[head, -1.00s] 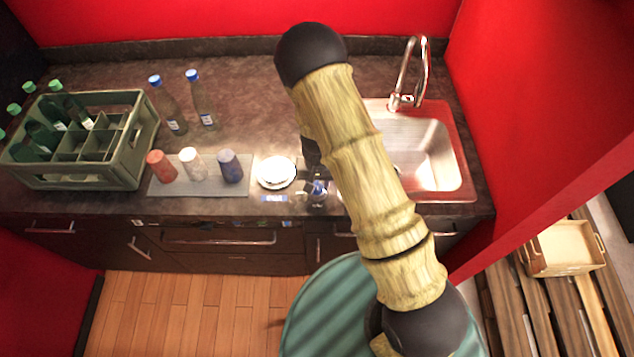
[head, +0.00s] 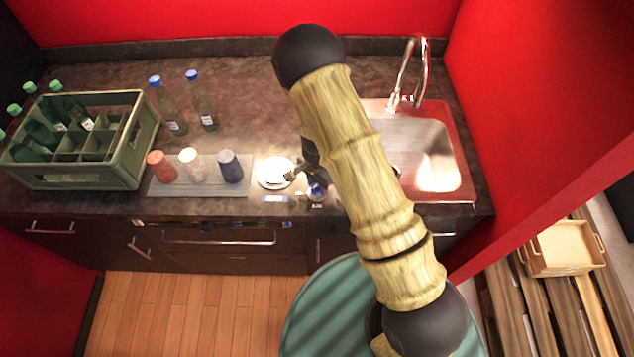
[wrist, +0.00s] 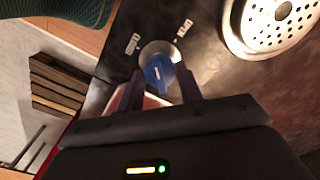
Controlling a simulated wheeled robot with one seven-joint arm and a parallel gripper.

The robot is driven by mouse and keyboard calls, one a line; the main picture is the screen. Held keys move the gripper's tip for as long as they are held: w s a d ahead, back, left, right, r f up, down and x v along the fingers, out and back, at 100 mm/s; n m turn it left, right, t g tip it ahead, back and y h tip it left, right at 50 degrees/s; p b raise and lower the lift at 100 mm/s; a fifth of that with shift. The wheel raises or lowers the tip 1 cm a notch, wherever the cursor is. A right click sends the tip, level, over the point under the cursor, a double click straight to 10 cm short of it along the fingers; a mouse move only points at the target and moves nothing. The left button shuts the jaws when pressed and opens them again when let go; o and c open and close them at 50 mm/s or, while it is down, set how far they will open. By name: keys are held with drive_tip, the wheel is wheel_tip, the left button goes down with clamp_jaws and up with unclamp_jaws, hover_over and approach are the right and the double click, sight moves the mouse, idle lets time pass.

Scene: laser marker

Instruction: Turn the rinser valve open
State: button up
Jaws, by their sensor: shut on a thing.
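The rinser valve is a blue knob (wrist: 158,74) with a pale line on a round metal base. In the wrist view it sits between the two dark fingers of my gripper (wrist: 162,88), which is shut on it. The pale line runs roughly up and down in that view. In the head view the blue valve (head: 317,191) is at the counter's front edge, and my arm partly hides the gripper there. The round metal rinser (wrist: 283,20) with drain holes is right of the knob. It also shows in the head view (head: 272,174).
Two small labels (wrist: 131,44) (wrist: 184,28) flank the knob; I cannot read them surely. A tray (head: 205,188) with three cups is left of the rinser. Two bottles, a green crate (head: 125,165) and, at right, a sink (head: 440,185) share the counter.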

drive_tip(key=m+p, duration=0.1)
drive_tip(key=m, duration=0.3)
drive_tip(key=shift+r+m, duration=0.1)
drive_tip(key=shift+m, duration=0.2)
drive_tip(key=m+p, duration=0.1)
drive_tip(key=m, duration=0.3)
drive_tip(key=shift+m, duration=0.4)
drive_tip(key=o, duration=1)
wheel_tip(320, 180, up, 17)
drive_tip(key=b, duration=0.2)
drive_tip(key=shift+r, duration=0.15)
